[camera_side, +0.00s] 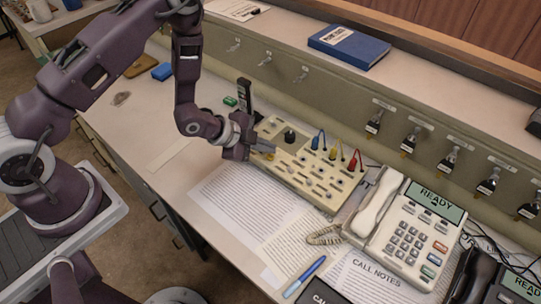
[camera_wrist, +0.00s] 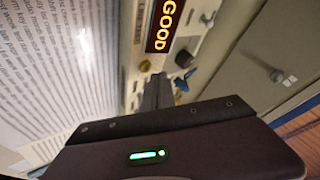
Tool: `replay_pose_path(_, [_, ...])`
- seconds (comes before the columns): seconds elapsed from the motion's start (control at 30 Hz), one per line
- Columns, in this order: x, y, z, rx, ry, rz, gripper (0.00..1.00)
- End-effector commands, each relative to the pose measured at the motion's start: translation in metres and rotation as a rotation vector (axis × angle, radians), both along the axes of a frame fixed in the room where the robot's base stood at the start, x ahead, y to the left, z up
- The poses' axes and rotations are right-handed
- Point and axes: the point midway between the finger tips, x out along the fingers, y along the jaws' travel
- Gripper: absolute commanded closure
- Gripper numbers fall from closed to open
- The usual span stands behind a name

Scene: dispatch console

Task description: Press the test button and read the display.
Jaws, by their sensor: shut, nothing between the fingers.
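The cream console panel (camera_side: 315,178) lies on the desk, with several coloured plugs, knobs and small switches. My gripper (camera_side: 268,151) is shut and empty, low over the panel's left end. In the wrist view its fingertips (camera_wrist: 160,80) are close to a round yellowish button (camera_wrist: 145,66); I cannot tell whether they touch it or whether it is the test button. A dark display (camera_wrist: 165,25) on the panel reads "GOOD" in lit amber letters. My gripper hides part of the panel's left end in the side view.
A desk phone (camera_side: 405,228) with a "READY" screen stands right of the panel. Printed sheets (camera_side: 245,205) and a blue pen (camera_side: 304,277) lie in front. The desk left of the panel is mostly clear.

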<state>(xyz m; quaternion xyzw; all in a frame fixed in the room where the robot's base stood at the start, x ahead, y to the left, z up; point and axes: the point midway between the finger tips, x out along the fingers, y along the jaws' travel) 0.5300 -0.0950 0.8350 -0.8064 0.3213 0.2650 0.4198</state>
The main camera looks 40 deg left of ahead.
Motion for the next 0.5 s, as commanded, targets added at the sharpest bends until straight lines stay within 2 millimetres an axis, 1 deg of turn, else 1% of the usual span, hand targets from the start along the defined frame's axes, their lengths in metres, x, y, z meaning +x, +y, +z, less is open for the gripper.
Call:
replay_pose_path(0.23, [0.000,0.000,0.002,-0.001,-0.001,0.000,1.00])
replay_pose_path(0.5, [0.001,0.000,0.028,0.000,-0.003,0.001,1.00])
